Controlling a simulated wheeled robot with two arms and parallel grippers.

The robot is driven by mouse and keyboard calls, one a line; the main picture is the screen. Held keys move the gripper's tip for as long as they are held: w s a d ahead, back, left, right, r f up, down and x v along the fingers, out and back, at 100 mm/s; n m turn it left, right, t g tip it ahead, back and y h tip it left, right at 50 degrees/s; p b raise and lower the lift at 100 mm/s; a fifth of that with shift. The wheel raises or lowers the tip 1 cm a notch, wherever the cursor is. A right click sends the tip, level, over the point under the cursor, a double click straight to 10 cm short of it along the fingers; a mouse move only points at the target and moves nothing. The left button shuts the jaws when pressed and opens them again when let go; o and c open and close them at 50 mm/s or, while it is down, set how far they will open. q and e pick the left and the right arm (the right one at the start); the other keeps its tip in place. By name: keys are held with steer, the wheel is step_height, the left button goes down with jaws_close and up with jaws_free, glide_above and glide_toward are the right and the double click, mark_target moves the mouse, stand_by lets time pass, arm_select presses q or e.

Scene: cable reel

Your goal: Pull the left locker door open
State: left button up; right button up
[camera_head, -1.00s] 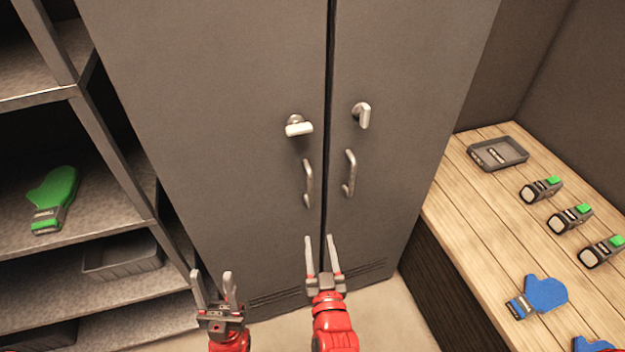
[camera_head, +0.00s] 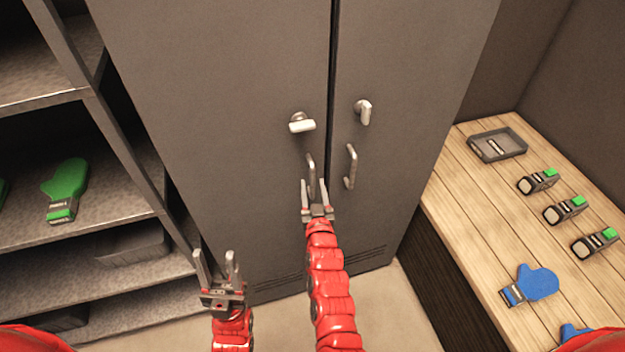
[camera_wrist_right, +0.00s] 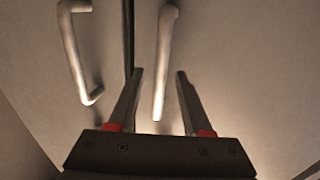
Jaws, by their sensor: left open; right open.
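The grey locker's left door (camera_head: 220,110) is shut, flush beside the right door (camera_head: 405,90) at a narrow dark seam. The left door has a metal bar handle (camera_head: 311,168) below a latch knob (camera_head: 301,123) lying crosswise. My right gripper (camera_head: 316,186) is open at the lower part of this handle. In the right wrist view, one bar handle (camera_wrist_right: 164,60) shows between the two open fingers (camera_wrist_right: 159,78), with no clear contact; the other handle stands outside them. My left gripper (camera_head: 215,258) is open and empty, low in front of the locker's lower left.
The right door has its own handle (camera_head: 350,167) and upright knob (camera_head: 363,112). A shelf rack with a green mitt (camera_head: 66,186) stands left. A wooden bench (camera_head: 465,215) with a tray, scanner-like devices and blue mitts stands right. Floor shows in front.

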steer(key=shift+w+a, duration=0.1)
steer(key=shift+w, duration=0.7)
jaws_close()
stand_by(1.0)
